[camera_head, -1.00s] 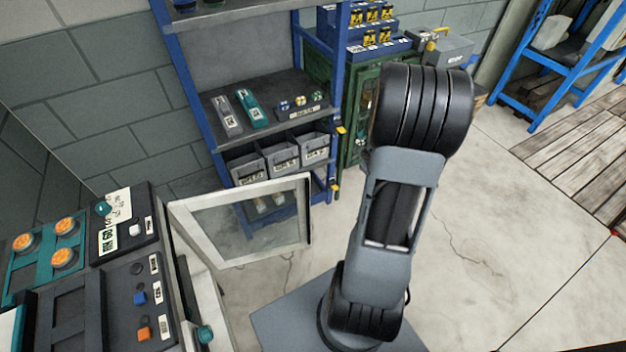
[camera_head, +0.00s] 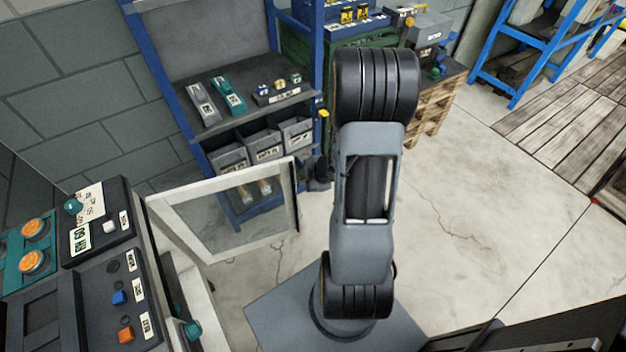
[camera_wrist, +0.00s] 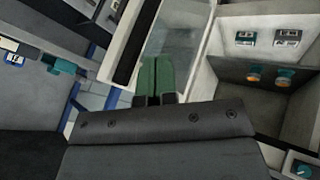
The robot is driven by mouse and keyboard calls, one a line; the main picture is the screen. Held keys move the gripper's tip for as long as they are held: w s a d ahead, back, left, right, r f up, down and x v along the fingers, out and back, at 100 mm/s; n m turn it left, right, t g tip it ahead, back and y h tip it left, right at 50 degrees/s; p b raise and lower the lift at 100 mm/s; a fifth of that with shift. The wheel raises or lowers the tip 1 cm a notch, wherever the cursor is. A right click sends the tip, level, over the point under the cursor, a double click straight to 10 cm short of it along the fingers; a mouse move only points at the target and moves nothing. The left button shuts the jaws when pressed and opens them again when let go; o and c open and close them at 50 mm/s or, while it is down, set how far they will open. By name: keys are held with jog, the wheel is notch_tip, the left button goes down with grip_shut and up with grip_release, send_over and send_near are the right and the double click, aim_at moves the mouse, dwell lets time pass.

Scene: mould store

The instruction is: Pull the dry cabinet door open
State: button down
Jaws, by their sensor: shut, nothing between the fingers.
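The dry cabinet door (camera_head: 170,222) is a pale-framed glass panel. It stands swung out from the cabinet at the left in the head view. In the wrist view the door glass (camera_wrist: 190,32) shows beyond my fingers, and the cabinet's open interior (camera_wrist: 235,92) is at the right. My gripper (camera_wrist: 156,75) has green fingers that are closed together and empty. In the head view, a dark part of my gripper (camera_head: 316,172) shows beside the door's free edge; my arm hides the rest. I cannot tell whether the fingers touch the door.
A blue shelf rack (camera_head: 180,110) with bins stands behind the door. A green cabinet (camera_head: 310,55) and a wooden pallet stack (camera_head: 435,105) are behind my arm. A dark control panel (camera_head: 110,270) is at the left. The floor (camera_head: 470,220) at the right is clear.

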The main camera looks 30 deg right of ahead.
aim_at(291, 176)
jog(key=shift+w+d+f, duration=0.1)
jog(key=shift+w+f, duration=0.2)
jog(key=shift+w, duration=0.55)
jog(key=shift+w+f, duration=0.35)
jog(key=shift+w, duration=0.55)
jog(key=shift+w+d+f, duration=0.1)
jog(key=shift+w+f, duration=0.2)
jog(key=shift+w, duration=0.55)
